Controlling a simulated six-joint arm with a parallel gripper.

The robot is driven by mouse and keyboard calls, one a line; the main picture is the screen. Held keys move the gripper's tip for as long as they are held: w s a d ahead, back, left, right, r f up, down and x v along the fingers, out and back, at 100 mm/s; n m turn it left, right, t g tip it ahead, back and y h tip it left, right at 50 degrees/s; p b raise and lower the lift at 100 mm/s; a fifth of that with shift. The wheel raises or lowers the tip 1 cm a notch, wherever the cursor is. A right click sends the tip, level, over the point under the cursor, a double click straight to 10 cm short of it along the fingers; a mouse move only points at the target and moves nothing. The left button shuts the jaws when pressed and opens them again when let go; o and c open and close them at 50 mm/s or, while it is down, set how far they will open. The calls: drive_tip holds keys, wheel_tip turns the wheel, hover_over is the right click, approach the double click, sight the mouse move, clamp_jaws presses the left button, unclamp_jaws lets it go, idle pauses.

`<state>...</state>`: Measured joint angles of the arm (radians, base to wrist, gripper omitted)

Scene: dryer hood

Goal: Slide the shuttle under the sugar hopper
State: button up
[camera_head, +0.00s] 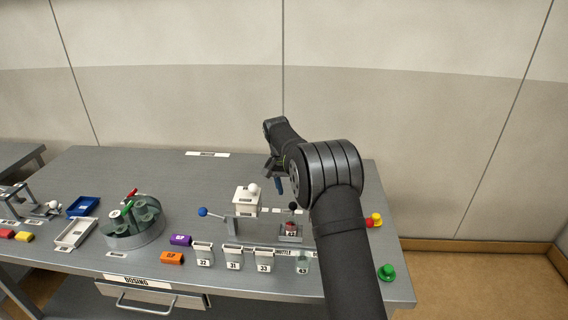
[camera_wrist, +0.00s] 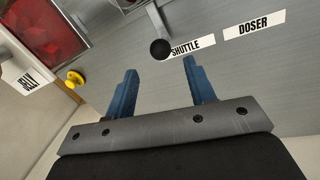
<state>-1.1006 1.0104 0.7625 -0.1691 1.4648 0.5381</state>
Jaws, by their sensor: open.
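The shuttle's black ball knob (camera_head: 292,206) stands on a small grey carriage (camera_head: 291,238) at the right of the dosing bench, with a reddish block on it. In the wrist view the black knob (camera_wrist: 160,48) is beside the label "SHUTTLE" (camera_wrist: 187,47), ahead of my open fingers and between their lines. My gripper (camera_head: 279,185) is open and empty, above and behind the knob; its blue fingers also show in the wrist view (camera_wrist: 158,85). A white box with a white ball on top (camera_head: 247,203) stands left of the shuttle; I cannot tell whether it is the sugar hopper.
A blue-knobbed lever (camera_head: 203,211) is left of the white box. Several numbered jars (camera_head: 233,260) line the front. A round green turntable (camera_head: 135,232) and trays (camera_head: 75,233) are at left. Red-yellow (camera_head: 375,220) and green (camera_head: 387,272) buttons are at right. The back is clear.

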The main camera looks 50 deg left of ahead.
wheel_tip(320, 180, up, 11)
drive_tip(key=s+a, duration=0.1)
drive_tip(key=a, duration=0.1)
drive_tip(key=shift+s, duration=0.15)
drive_tip(key=shift+r, duration=0.1)
drive_tip(key=w+d+g+y, duration=0.2)
drive_tip(key=w+d+y, duration=0.2)
drive_tip(key=d, duration=0.2)
drive_tip(key=x, duration=1.7)
drive_tip(key=shift+s+d+f, duration=0.3)
drive_tip(key=shift+s+d, duration=0.05)
